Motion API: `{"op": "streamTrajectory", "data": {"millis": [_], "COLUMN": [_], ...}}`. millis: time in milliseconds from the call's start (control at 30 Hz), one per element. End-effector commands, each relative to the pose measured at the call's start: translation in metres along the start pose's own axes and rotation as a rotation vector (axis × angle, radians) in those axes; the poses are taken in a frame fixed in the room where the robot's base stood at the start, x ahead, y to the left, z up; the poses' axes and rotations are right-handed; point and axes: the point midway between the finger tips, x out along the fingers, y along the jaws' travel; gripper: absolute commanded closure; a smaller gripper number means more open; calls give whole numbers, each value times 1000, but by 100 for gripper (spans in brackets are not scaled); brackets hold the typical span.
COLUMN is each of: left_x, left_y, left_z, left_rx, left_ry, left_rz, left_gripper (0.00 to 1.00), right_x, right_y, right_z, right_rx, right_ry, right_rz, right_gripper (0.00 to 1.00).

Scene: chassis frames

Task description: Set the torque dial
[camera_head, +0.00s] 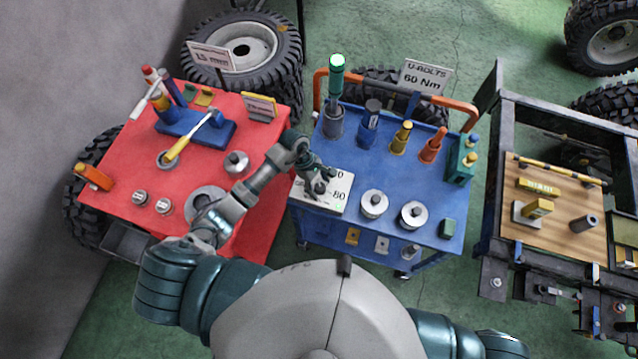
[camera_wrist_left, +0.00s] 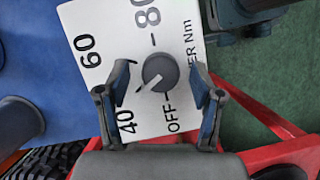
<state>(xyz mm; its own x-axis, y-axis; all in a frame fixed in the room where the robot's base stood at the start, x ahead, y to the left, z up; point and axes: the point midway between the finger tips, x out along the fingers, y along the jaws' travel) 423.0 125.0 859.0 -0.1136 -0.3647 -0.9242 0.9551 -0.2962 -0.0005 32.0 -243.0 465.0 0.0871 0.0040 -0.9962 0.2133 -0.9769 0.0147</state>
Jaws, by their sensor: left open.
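The torque dial is a dark round knob (camera_wrist_left: 160,73) on a white plate (camera_wrist_left: 103,25) marked OFF, 40, 60 and 80, with Nm lettering. The knob's light pointer line points to the lower left, towards the 40 side. In the head view the plate (camera_head: 327,205) lies at the left front of the blue cart, and my arm and gripper hide the knob. My left gripper (camera_head: 322,186) is over the plate. In the wrist view its open fingers (camera_wrist_left: 160,100) stand on either side of the knob; contact cannot be told. My right gripper is out of view.
A sign (camera_head: 424,77) behind the blue cart (camera_head: 300,217) reads U-BOLTS 60 Nm. A green-lit tool (camera_head: 336,75) and several sockets stand on that cart. A red table (camera_head: 115,180) with tools is at left, a wooden-topped bench (camera_head: 565,250) at right. An orange rail (camera_head: 455,104) edges the cart's back.

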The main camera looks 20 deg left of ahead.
Motion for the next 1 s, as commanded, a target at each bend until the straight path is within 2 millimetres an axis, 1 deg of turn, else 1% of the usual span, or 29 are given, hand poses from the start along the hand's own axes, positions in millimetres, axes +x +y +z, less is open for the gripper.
{"op": "streamTrajectory", "data": {"millis": [100, 133, 167, 200, 267, 300, 333, 367, 667, 867, 1000], "left_x": [0, 0, 0, 0, 0, 0, 0, 0, 0, 1, 1], "left_y": [0, 0, 0, 0, 0, 0, 0, 0, 0, -1, -1], "left_z": [0, 0, 0, 0, 0, 0, 0, 0, -1, -2, -2], "left_rx": [0, 0, 0, 0, 0, 0, 0, 0, -26, -113, -214], "left_ry": [0, 0, 0, 0, -1, -1, -1, -1, 2, 4, 3], "left_rz": [0, 0, 0, 0, 0, 0, 0, 0, 11, 48, 91], "left_gripper": [34, 39, 46, 56, 71, 81, 89, 93, 94, 94, 93], "right_x": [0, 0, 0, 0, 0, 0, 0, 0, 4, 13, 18], "right_y": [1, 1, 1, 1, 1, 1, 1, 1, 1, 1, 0], "right_z": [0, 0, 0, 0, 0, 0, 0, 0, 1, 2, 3], "right_rx": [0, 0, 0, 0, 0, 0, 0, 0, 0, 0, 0], "right_ry": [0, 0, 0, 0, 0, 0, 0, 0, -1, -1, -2], "right_rz": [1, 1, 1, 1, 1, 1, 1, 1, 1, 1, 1], "right_gripper": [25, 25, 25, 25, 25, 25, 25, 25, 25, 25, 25]}}
